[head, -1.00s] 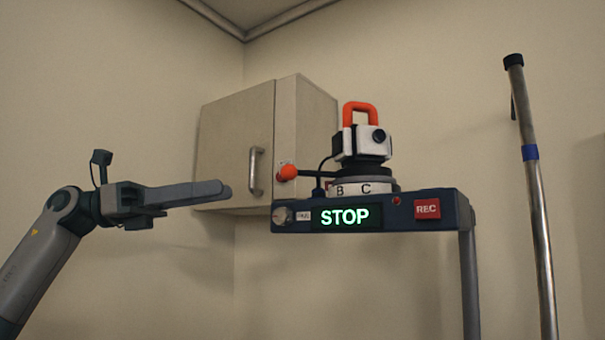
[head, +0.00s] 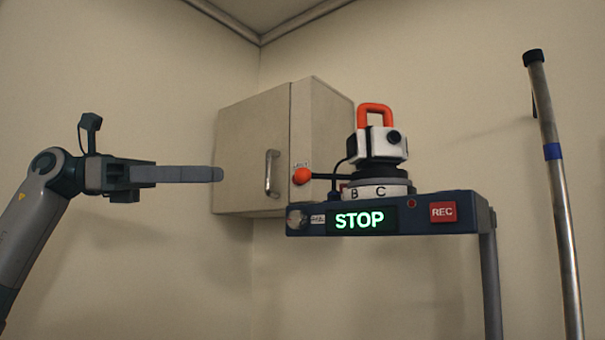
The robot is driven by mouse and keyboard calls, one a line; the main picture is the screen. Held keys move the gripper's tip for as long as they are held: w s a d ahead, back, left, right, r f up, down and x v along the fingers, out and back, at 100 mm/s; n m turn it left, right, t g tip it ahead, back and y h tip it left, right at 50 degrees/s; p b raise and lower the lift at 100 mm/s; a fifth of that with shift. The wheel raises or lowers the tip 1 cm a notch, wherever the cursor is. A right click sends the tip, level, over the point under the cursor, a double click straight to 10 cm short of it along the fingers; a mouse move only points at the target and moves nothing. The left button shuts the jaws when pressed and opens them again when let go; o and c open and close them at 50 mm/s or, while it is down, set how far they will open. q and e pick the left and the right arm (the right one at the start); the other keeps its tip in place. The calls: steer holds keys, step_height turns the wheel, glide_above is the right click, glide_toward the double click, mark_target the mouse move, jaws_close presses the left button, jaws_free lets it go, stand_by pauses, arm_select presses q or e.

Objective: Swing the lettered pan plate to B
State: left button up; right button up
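The pan plate (head: 367,188) is a pale ring lettered B and C on its visible side, under a black pan head. A black lever with an orange ball (head: 302,176) sticks out to the left from the head. A white camera block (head: 383,146) with an orange handle (head: 375,112) sits on top. My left gripper (head: 220,174) is left of the orange ball, apart from it, fingers pointing right. Its fingers overlap side-on, so their gap is hidden. My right gripper is out of view. The pointer or mark for the letters cannot be made out.
The plate stands on a dark blue console (head: 300,230) with a lit STOP display (head: 360,220) and a red REC button (head: 442,212), on a grey post (head: 490,280). A wall cabinet (head: 245,155) is behind. A metal pole (head: 558,200) leans at the right.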

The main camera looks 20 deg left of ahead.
mark_target(303, 175)
arm_select(q)
steer(key=shift+p+x, duration=2.4)
steer(key=shift+x, duration=5.75)
jaws_close()
